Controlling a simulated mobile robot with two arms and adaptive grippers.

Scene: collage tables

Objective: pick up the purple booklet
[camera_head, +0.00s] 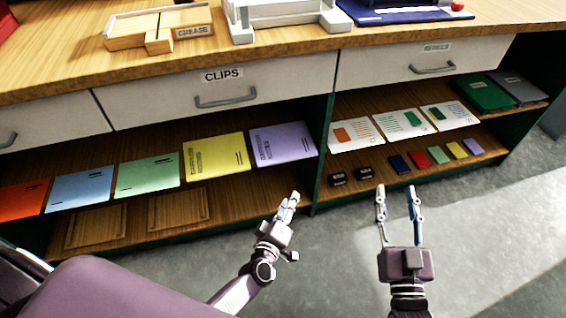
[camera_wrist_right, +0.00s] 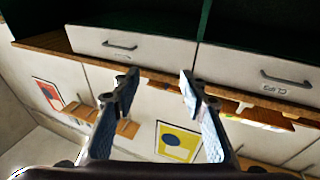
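The purple booklet (camera_head: 283,144) lies flat on the open shelf under the CLIPS drawer, at the right end of a row of coloured booklets, beside the dark green divider. My left gripper (camera_head: 291,202) is in front of the shelf, just below and apart from the purple booklet. I see it side-on, its fingers overlapping, so its opening is unclear; no object shows in it. My right gripper (camera_head: 398,192) is open and empty, further right over the grey floor. In the right wrist view its two fingers (camera_wrist_right: 158,75) are spread apart with nothing between them.
Yellow (camera_head: 215,156), green (camera_head: 149,177), blue (camera_head: 80,190) and red (camera_head: 20,201) booklets lie left of the purple one. The green divider (camera_head: 323,150) separates them from white cards and small notebooks. The CLIPS drawer (camera_head: 215,84) overhangs the shelf. The floor in front is clear.

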